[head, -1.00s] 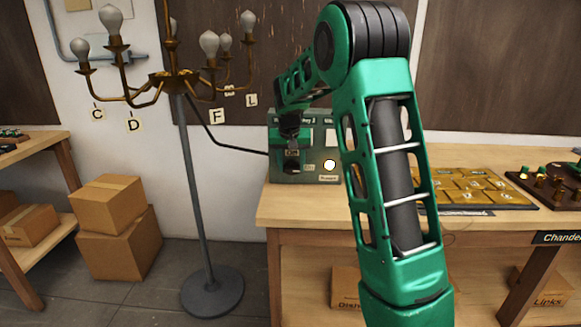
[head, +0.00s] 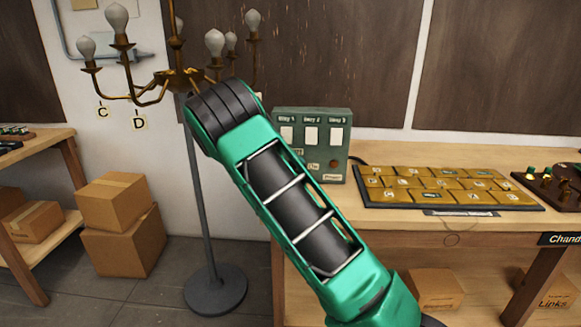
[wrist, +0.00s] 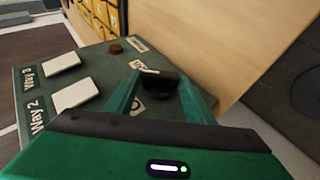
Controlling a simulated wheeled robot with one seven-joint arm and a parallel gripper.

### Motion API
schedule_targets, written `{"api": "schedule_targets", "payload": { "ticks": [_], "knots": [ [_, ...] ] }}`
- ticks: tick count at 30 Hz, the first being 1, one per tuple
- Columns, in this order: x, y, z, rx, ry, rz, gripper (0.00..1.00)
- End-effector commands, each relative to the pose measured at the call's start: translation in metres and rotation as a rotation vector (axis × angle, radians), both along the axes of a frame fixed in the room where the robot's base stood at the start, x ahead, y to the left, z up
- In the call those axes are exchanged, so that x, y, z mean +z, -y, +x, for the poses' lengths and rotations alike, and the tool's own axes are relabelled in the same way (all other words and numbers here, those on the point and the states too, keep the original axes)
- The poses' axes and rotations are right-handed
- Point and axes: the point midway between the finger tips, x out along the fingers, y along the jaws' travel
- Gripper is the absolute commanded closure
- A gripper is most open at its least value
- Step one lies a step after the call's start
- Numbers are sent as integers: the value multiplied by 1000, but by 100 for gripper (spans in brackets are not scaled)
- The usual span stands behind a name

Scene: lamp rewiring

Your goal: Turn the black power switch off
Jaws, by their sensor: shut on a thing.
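The green switch box (head: 343,118) stands on the bench in the head view, with three white plates labelled Way 1 to Way 3. It fills the left and middle of the wrist view (wrist: 95,78). The black power switch (wrist: 160,100) shows between the two green fingers of my gripper (wrist: 159,90), which is shut on it. A round power indicator (wrist: 115,48) on the box looks dark brown and unlit; it also shows in the head view (head: 335,163). In the head view my arm hides the gripper and the switch.
A tray of gold tiles (head: 440,185) lies right of the box. Cardboard boxes (head: 115,200) are stacked on the floor at left.

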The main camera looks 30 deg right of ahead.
Motion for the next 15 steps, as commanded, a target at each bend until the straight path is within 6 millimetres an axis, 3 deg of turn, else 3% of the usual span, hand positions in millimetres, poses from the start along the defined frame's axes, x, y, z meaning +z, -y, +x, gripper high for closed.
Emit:
{"api": "schedule_targets", "payload": {
  "ticks": [15],
  "knots": [
    [-13,-9,6,8,-242,-360,74]
  ]
}}
